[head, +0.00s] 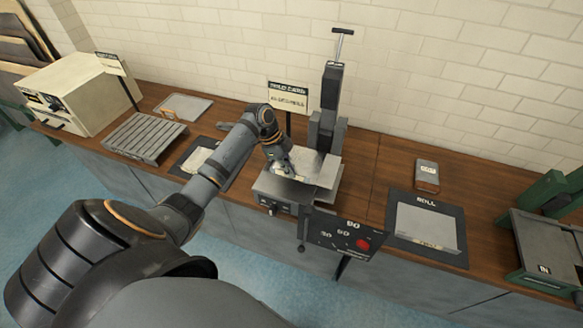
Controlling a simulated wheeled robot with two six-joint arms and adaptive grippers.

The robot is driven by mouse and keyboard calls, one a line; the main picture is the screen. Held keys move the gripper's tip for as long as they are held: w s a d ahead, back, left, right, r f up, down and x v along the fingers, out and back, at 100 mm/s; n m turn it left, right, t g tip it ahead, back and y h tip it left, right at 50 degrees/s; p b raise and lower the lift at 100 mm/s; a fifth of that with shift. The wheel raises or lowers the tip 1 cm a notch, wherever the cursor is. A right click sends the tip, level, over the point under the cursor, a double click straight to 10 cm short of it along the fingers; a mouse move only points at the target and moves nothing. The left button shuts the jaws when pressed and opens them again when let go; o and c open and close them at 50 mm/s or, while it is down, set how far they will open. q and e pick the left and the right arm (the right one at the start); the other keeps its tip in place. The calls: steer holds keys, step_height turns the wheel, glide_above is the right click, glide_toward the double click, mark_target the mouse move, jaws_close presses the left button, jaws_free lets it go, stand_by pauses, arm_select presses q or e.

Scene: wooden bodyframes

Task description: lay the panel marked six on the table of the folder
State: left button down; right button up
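A grey machine with a flat metal table (325,170) and a tall column with a T-handle (331,90) stands mid-bench, which I take to be the folder. My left gripper (288,176) is low over the left part of that table, pointing down. A small pale patch shows at its fingertips, perhaps the edge of a thin panel or its label. I cannot read a six on it. Whether the fingers are open or shut is too small to tell. My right gripper is out of view.
A dark control box (340,236) with a red button juts out at the machine's front. A black mat marked ROLL (453,258) bears a grey sheet (425,225); a small box (427,176) stands behind. A slatted rack (144,138) and cream oven-like box (75,92) stand left.

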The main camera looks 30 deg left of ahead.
arm_select(q)
steer(key=f, duration=0.1)
steer(key=w+f+b, duration=0.1)
steer(key=shift+f+b, duration=0.3)
steer(key=shift+f, duration=0.1)
steer(key=shift+f+b, duration=0.95)
steer(key=shift+f, duration=0.25)
steer(key=shift+s+f+b, duration=0.1)
steer(key=shift+f+b, duration=0.15)
steer(key=shift+b, duration=0.05)
steer(key=shift+f, duration=0.2)
steer(key=shift+r, duration=0.1)
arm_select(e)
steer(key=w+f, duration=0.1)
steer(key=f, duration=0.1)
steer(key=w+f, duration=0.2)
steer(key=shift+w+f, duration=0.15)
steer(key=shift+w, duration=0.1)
arm_select(q)
steer(key=shift+p, duration=0.55)
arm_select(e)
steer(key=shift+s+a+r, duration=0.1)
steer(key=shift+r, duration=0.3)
